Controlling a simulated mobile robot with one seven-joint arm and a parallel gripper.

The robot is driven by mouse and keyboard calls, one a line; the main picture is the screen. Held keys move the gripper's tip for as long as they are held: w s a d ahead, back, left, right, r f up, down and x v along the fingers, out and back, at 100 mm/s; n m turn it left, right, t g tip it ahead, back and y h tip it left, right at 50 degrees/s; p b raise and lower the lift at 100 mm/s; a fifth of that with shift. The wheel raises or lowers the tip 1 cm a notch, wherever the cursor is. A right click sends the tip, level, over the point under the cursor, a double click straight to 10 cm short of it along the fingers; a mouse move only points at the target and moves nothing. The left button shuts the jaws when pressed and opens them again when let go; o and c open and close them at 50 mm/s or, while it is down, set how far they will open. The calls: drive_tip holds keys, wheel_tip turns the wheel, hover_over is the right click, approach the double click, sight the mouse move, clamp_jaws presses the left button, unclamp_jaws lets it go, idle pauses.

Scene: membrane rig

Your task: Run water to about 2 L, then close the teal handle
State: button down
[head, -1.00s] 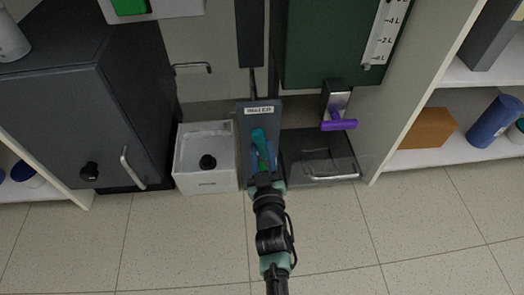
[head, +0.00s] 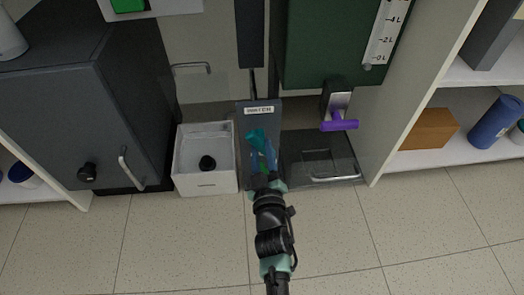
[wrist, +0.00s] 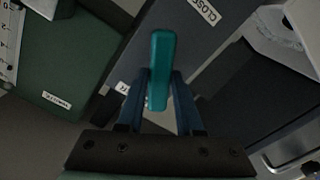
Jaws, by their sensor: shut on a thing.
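The teal handle (head: 256,137) is on a grey panel (head: 246,178) labelled WATER in the head view. My gripper (head: 263,153) is shut on the handle, with its blue fingers on either side. In the wrist view the handle (wrist: 161,65) stands between the fingers (wrist: 160,85), beside a partly visible label beginning CLOS (wrist: 203,12). The dark green tank (head: 335,55) carries a white gauge strip (head: 385,32) with litre marks. I cannot make out a water level on it.
A purple handle (head: 338,125) is under the tank, above a dark tray (head: 325,178). A white bin (head: 205,184) holding a black round object is left of the panel. A dark cabinet (head: 75,110) is further left, and shelves (head: 420,165) are at right. The floor in front is clear.

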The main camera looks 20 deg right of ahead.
drive_tip(key=shift+n, duration=1)
drive_tip(key=shift+f+n+b, duration=0.1)
drive_tip(key=shift+n+b, duration=0.3)
drive_tip(key=shift+n, duration=1)
drive_tip(key=n, duration=0.2)
drive_tip(key=shift+n, duration=0.4)
